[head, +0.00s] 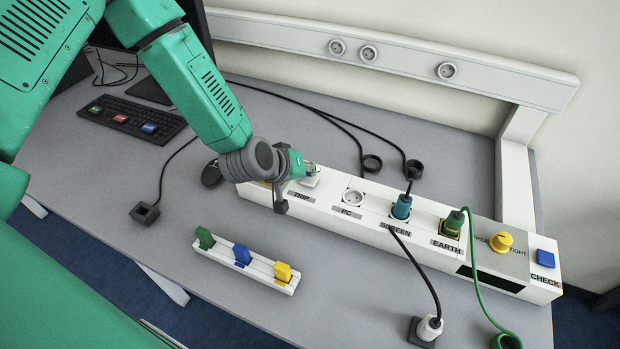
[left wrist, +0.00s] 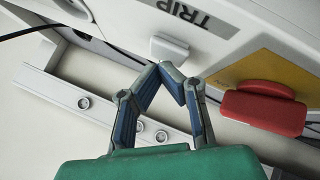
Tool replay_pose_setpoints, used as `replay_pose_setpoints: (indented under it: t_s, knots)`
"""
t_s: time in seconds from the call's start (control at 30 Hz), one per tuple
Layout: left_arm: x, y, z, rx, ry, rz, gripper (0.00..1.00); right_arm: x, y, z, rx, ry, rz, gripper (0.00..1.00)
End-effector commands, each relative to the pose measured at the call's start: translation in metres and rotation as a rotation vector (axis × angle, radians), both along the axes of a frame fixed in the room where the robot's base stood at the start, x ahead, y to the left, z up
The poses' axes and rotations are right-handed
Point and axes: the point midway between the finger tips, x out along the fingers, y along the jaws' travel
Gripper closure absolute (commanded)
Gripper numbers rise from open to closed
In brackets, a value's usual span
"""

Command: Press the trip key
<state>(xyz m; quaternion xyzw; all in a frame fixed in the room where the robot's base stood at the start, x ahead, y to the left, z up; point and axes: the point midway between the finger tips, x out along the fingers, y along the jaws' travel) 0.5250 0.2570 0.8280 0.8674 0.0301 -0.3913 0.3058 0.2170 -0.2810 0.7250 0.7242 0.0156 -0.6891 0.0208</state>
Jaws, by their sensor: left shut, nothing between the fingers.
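The trip key is a small white block (head: 311,181) beside the TRIP label (head: 302,196) on the long white box (head: 345,215). In the left wrist view the white key (left wrist: 168,47) sticks out beside the same label (left wrist: 187,13). My left gripper (head: 308,168) is shut and empty, with its fingertips at the key in the head view. In the left wrist view its joined fingertips (left wrist: 172,72) show just below the key. I cannot tell whether they touch it. My right gripper is not in view.
A red key (left wrist: 263,108) on a yellow plate (left wrist: 270,72) sits close beside my fingers. The box also bears plugs, a yellow knob (head: 501,242) and a blue CHECK key (head: 545,258). A rack of coloured pieces (head: 247,262) stands in front. Cables cross the table.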

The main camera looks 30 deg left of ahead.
Motion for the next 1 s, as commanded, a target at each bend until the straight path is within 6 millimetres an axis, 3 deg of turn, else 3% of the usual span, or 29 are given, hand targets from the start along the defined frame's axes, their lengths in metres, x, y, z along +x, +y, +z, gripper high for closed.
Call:
replay_pose_setpoints:
  t_s: [1.0]
  knots:
    - [-0.0003, 0.0007, -0.0075, -0.001, 0.002, 0.000, 1.00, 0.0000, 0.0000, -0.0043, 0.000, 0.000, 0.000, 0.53]
